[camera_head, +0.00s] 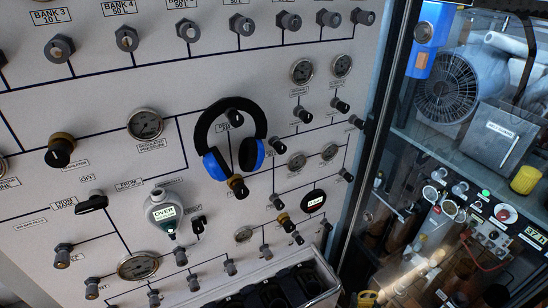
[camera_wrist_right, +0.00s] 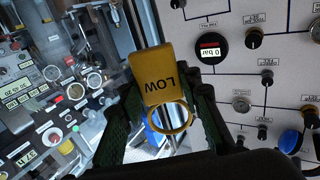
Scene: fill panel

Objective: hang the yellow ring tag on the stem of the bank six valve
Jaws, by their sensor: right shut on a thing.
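The bank valves form a row along the panel's top. By count from the BANK 4 valve (camera_head: 128,38), the bank six valve (camera_head: 242,24) is two to the right; its label is cut off. My left gripper is not in view.
Blue and black headphones (camera_head: 232,140) hang on the panel, below the valve row. A green-white bottle-shaped tag (camera_head: 163,213) hangs lower left. A dark frame post (camera_head: 378,130) edges the panel on the right, with cluttered equipment beyond. A black rack (camera_head: 275,290) stands at the bottom.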

